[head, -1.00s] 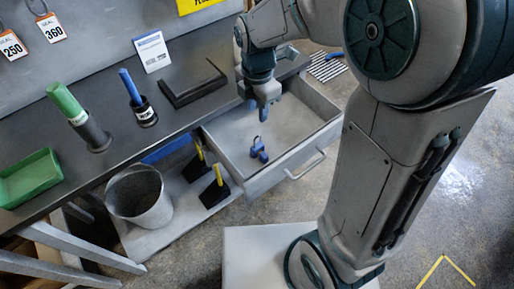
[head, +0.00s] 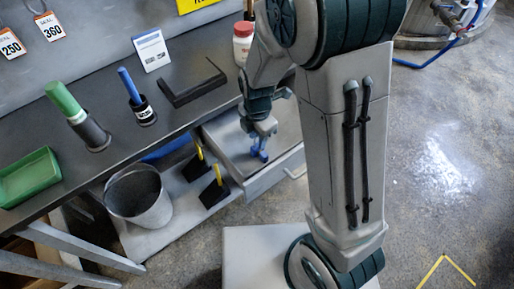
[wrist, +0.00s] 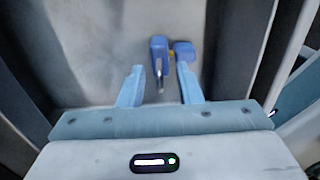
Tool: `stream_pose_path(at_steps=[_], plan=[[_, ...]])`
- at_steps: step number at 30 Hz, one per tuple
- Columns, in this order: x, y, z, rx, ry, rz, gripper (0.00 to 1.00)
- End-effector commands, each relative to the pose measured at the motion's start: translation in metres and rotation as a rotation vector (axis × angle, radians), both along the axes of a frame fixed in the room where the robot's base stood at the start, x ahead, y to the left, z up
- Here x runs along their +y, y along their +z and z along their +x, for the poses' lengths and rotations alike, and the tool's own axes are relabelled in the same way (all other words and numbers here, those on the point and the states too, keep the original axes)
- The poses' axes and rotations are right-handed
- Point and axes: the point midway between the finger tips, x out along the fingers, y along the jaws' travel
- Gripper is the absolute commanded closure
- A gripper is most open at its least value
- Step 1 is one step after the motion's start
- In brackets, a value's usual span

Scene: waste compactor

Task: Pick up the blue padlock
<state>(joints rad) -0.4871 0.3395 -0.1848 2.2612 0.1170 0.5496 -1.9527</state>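The blue padlock (wrist: 160,58) lies on the floor of the open grey drawer (head: 268,178). In the head view my gripper (head: 258,150) is low inside the drawer and largely covers the padlock, so contact is hard to judge there.
The drawer walls surround my gripper. The dark bench above holds a black angular item (head: 190,88), a white bottle with a red cap (head: 243,45), a blue-handled tool (head: 130,88), a green-handled tool (head: 68,105) and a green tray (head: 30,180). A metal bucket (head: 140,198) stands below.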

Motion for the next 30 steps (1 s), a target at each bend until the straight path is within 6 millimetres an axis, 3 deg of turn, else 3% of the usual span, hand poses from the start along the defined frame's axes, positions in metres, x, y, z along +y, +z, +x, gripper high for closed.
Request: stream_pose_path(at_steps=[6, 9, 10, 22, 30], plan=[[0.0, -0.001, 0.0, 0.0, 0.0, 0.0, 0.69], [0.0, 0.0, 0.0, 0.0, 0.0, 0.0, 0.97], [0.0, 0.0, 0.0, 0.0, 0.0, 0.0, 1.0], [0.0, 0.005, 0.001, -0.002, -0.001, 0.002, 1.0], [0.0, 0.049, 0.001, -0.006, -0.001, 0.003, 1.0]])
